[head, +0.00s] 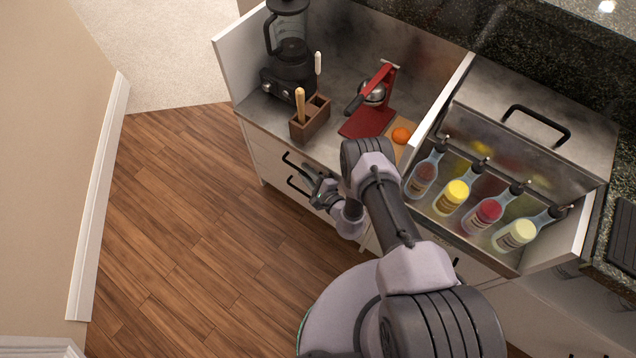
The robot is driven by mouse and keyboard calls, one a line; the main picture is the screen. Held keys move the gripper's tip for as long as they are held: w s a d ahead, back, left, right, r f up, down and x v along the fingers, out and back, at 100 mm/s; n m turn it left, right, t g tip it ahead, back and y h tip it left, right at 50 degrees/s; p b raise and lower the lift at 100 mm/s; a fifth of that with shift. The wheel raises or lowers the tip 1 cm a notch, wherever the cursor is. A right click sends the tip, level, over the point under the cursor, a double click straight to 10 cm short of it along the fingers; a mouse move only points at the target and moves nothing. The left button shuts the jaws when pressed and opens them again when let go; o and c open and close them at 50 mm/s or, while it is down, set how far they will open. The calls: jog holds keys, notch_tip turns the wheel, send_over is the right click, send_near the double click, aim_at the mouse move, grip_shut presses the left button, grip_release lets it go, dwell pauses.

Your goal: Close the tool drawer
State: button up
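Two drawer fronts with black bar handles are in the white cabinet below the left counter. The upper handle (296,163) and the lower handle (297,187) show just left of my gripper. No label shows which one is the tool drawer. Both fronts look close to flush with the cabinet, but from above I cannot tell whether one stands slightly out. My gripper (312,178) is in front of these drawers, close to the handles. Its fingers are small and dark, so contact and opening are unclear. My wrist and arm hide the right part of the drawer fronts.
A blender (289,50), a wooden holder (310,118), a red press (371,105) and an orange (401,136) stand on the counter. Several bottles (453,198) sit in the metal well at right. The wooden floor (180,210) to the left is clear.

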jog(key=p+v, duration=0.6)
jog(key=v, duration=1)
jog(key=shift+p, duration=0.4)
